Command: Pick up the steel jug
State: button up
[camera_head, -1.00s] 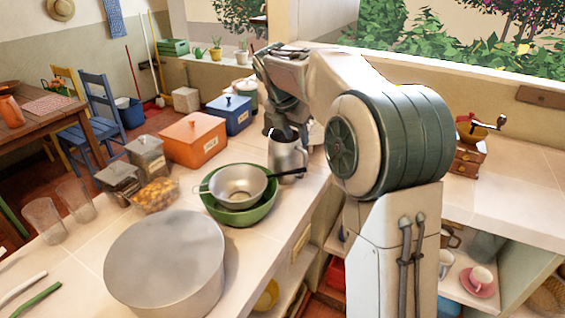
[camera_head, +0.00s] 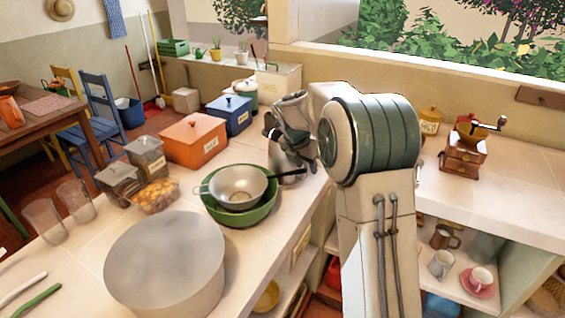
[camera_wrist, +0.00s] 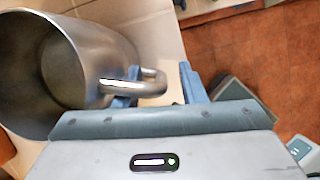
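The steel jug (camera_head: 278,160) stands on the counter, just behind the green bowl, and is partly hidden by my gripper in the head view. In the wrist view the jug (camera_wrist: 106,48) fills the upper left, its open mouth showing, and its handle (camera_wrist: 152,88) points toward my gripper (camera_wrist: 160,88). The two fingers are apart: one is at the handle's loop, the other lies to its right with a visible gap. I see no closed grip on the handle.
The green bowl (camera_head: 252,216) with a strainer (camera_head: 238,184) in it sits close in front of the jug. An orange box (camera_head: 194,141) and a blue box (camera_head: 229,115) stand to the left. A large round pot (camera_head: 166,262) is nearer.

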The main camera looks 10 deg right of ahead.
grip_shut()
dwell(1.4)
jog(key=shift+w+r, duration=0.1)
jog(key=shift+w, duration=0.05)
